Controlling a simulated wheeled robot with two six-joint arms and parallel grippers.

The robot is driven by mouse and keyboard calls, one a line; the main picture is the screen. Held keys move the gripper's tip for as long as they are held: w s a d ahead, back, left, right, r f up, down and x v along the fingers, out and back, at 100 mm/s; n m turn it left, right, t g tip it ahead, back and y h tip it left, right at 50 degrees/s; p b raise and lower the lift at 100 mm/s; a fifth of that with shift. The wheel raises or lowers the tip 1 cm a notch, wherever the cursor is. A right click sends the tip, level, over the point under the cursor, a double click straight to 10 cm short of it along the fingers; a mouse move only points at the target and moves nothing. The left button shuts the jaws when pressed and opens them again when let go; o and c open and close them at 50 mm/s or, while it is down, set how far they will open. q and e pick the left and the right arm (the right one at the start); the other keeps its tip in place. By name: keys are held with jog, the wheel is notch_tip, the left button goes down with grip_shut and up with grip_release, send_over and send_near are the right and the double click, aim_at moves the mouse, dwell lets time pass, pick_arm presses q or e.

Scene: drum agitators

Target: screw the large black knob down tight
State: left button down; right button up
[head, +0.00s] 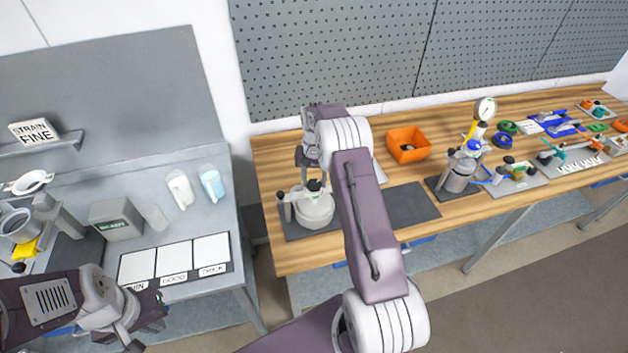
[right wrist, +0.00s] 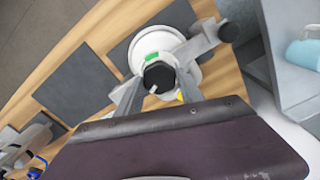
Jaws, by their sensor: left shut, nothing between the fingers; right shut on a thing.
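The large black knob (right wrist: 158,75) sits over the white lid of a round drum (right wrist: 188,55), seen from above in the right wrist view. My right gripper (right wrist: 158,86) has one finger on each side of the knob and is shut on it. In the head view the white drum (head: 316,212) stands on a dark mat, and my right gripper (head: 312,180) points down over its top. The knob is small and partly hidden there. My left gripper (head: 152,312) is shut and empty, low at the left near the grey bench.
A grey clamp arm with a smaller black knob (right wrist: 228,32) stands beside the drum. An orange bin (head: 408,145) and a grey canister (head: 460,172) stand to the right on the wooden bench. The dark mat (head: 410,204) right of the drum is clear.

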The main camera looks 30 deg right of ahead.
jog(key=m, duration=0.4)
jog(key=shift+r+m, duration=0.15)
jog(key=shift+m, duration=2.35)
jog(key=shift+r, duration=0.1)
jog(key=o, duration=1.4)
jog(key=shift+s+a, duration=0.15)
jog(key=shift+a, duration=0.05)
